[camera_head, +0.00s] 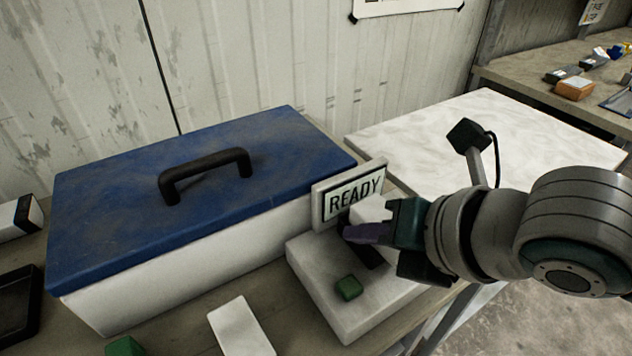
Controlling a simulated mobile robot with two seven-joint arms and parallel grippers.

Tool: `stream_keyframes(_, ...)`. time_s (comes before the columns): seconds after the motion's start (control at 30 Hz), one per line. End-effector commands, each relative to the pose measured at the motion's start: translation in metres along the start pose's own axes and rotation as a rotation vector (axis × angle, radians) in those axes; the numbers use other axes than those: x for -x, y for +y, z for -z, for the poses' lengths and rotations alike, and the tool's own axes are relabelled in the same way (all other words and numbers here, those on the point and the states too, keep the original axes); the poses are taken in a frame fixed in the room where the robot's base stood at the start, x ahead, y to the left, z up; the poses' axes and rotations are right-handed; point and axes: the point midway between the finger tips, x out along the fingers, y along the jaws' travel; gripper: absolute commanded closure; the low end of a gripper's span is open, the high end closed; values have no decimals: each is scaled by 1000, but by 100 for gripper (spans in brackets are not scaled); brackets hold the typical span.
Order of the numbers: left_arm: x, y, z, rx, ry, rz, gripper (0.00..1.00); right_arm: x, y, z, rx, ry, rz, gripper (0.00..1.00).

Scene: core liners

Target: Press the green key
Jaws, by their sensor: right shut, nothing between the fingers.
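The green key (348,288) is a small raised block on top of a white box-shaped device (316,291). A small display (351,194) reading "READY" stands at the back of that device. My right gripper (347,232) reaches in from the right, just in front of the display and above the device. Its fingers are shut and empty. The fingertips are behind the green key in the picture and apart from it. A dark part of the device top (370,256) is partly hidden by the gripper. My left gripper does not show.
A white box with a blue lid (110,215) and black handle (205,172) stands directly left of the device. A white block (240,328) and another green object (124,346) lie in front. A white slab (500,128) is behind my right arm.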

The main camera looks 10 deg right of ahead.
Motion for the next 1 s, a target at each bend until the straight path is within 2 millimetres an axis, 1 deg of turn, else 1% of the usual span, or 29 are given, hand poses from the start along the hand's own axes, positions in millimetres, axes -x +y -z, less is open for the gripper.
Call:
stream_keyframes(0.17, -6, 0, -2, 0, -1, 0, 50, -4, -3, 3, -2, 1, 0, 100)
stream_keyframes(0.27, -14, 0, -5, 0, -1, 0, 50, -10, -7, 8, -3, 1, 0, 100)
stream_keyframes(0.37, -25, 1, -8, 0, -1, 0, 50, -17, -13, 14, -3, 2, 0, 100)
stream_keyframes(0.6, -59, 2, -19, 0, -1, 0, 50, -41, -30, 31, -3, 1, -1, 100)
stream_keyframes(0.7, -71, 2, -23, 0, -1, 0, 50, -50, -36, 37, -2, 1, 0, 100)
stream_keyframes(0.83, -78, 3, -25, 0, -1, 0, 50, -58, -42, 43, -2, 0, 1, 100)
stream_keyframes(1.0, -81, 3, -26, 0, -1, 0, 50, -62, -45, 45, -2, 0, 0, 100)
